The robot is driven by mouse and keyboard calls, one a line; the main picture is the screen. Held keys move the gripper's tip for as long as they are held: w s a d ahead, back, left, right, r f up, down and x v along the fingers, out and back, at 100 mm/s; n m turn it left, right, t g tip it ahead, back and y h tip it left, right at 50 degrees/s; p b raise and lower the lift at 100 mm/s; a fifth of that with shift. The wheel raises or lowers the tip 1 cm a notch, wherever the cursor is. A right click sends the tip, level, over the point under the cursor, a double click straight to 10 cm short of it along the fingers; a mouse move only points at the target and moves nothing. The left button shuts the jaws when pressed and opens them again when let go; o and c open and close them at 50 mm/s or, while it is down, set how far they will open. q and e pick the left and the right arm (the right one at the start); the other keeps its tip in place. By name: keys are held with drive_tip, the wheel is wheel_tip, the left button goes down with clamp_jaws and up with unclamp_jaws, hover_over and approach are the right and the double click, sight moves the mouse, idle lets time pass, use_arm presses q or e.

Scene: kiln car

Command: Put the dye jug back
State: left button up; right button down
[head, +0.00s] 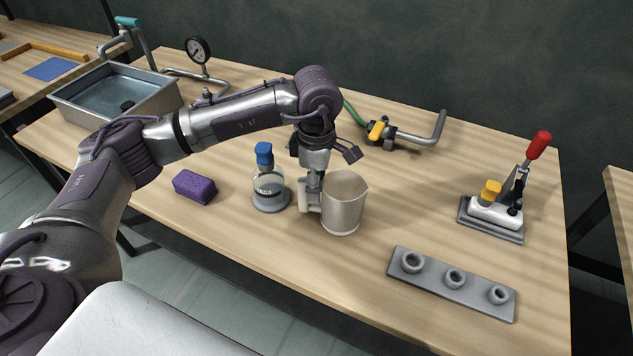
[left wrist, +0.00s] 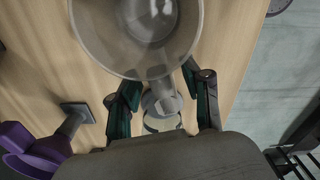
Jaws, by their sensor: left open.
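The dye jug, a pale grey open cup (head: 344,205), stands upright on the wooden table. Its handle faces left. My left gripper (head: 313,192) points down at the handle side, right beside the jug's wall. In the left wrist view the jug (left wrist: 137,38) fills the top, and its grey handle lies between the two spread fingers of my left gripper (left wrist: 166,100). The gripper is open, and I cannot tell whether a finger touches the handle. My right gripper is not in view.
A blue-capped glass bottle (head: 269,178) stands close left of the gripper, with a purple sponge (head: 195,186) farther left. A holder with three rings (head: 452,283) lies front right. A red-handled clamp (head: 497,212) stands at the right. A valve pipe (head: 400,135) lies behind. A basin (head: 70,107) is back left.

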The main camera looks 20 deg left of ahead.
use_arm(q)
drive_tip(key=shift+r, duration=0.1)
idle(0.3)
drive_tip(key=shift+r+p, duration=2.15)
drive_tip(key=shift+r, duration=1.8)
wheel_tip(320, 180, up, 12)
